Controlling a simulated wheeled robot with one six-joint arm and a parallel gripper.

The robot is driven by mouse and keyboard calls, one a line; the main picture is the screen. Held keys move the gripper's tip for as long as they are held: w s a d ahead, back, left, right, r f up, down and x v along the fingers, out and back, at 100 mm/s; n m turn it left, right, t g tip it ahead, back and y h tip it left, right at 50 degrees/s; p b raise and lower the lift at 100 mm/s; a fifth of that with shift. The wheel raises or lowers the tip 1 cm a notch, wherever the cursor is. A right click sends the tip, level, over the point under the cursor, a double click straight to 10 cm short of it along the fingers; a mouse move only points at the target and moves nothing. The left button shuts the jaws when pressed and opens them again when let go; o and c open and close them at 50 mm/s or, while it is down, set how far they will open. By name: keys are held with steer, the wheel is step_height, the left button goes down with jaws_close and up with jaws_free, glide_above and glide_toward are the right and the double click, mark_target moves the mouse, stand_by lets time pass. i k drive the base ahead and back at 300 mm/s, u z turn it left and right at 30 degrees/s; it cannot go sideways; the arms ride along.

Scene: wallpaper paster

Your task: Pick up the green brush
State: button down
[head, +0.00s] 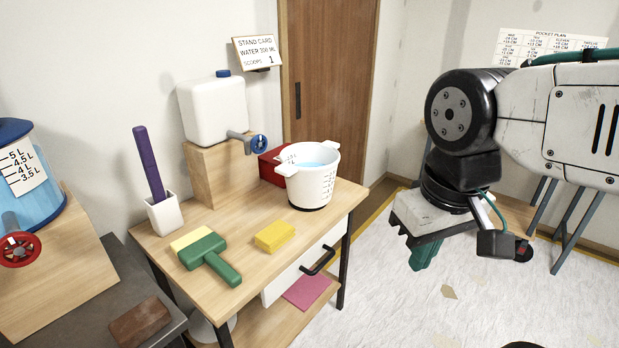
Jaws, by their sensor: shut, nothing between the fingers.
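The green brush (203,251) lies on the small wooden table (253,292), near its left front part. Its pale yellow bristle edge faces up-left, and its handle points down-right towards the table's front edge. My gripper (424,257) hangs in the air to the right of the table, far from the brush and pointing down. Its green fingers are together and hold nothing.
A yellow sponge (275,236) lies right of the brush. Behind stand a white measuring bucket (313,178), a white cup (164,214) holding a purple stick (149,165), and a white tank (212,110) with a tap on a wooden block.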

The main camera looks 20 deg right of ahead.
mark_target(200, 246)
steer(key=u, duration=1.1)
steer(key=i, duration=0.6)
steer(key=z, duration=1.2)
